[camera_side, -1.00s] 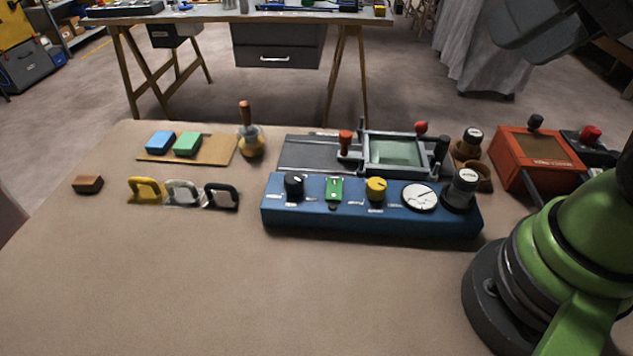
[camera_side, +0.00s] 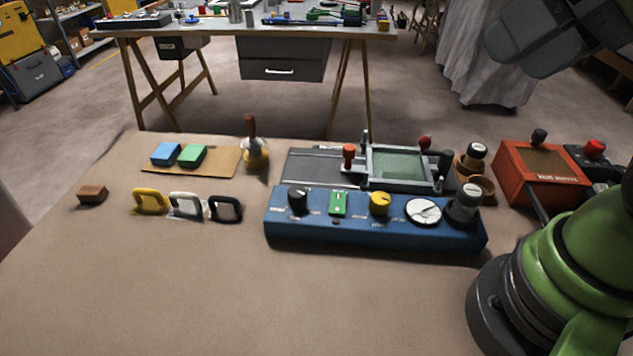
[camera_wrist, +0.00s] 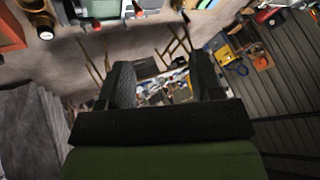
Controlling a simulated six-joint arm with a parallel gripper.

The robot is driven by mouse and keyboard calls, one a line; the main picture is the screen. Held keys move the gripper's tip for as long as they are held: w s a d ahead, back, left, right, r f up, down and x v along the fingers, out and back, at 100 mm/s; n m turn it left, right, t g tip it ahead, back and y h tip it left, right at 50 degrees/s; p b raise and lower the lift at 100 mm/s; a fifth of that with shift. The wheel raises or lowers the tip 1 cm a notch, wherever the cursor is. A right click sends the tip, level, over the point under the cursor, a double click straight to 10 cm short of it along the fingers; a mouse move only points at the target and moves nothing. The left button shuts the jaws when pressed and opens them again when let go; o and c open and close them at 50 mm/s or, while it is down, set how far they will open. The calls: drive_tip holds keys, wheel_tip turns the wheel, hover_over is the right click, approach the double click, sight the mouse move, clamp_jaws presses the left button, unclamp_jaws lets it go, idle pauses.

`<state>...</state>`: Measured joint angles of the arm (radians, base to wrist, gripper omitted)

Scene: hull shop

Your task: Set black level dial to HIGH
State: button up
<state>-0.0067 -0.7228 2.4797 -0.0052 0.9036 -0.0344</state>
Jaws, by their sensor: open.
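The black level dial (camera_side: 298,199) is a black knob with a pale mark, at the left end of the blue control panel (camera_side: 375,238) in the side view. The setting it points to is too small to read. My gripper shows in the wrist view (camera_wrist: 165,85) with its two dark fingers apart and nothing between them. It points out over the room, well away from the panel.
The panel also bears a green switch (camera_side: 338,204), a yellow knob (camera_side: 379,203), a round gauge (camera_side: 423,211) and a black-and-silver knob (camera_side: 466,203). A framed slide (camera_side: 398,166) stands behind. Three handles (camera_side: 186,205) lie left. The front table is clear.

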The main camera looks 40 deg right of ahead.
drive_tip(key=w+a+n+g, duration=0.1)
drive_tip(key=w+n+g, duration=0.1)
drive_tip(key=w+n, duration=0.4)
drive_tip(key=n+g+h, duration=0.2)
drive_tip(key=n+g, duration=0.3)
drive_tip(key=n, duration=1.5)
hover_over(297, 191)
wheel_tip(297, 191, down, 17)
drive_tip(key=shift+f, duration=0.2)
wheel_tip(297, 191, down, 9)
drive_tip(key=shift+f, duration=0.1)
drive_tip(key=c, duration=0.9)
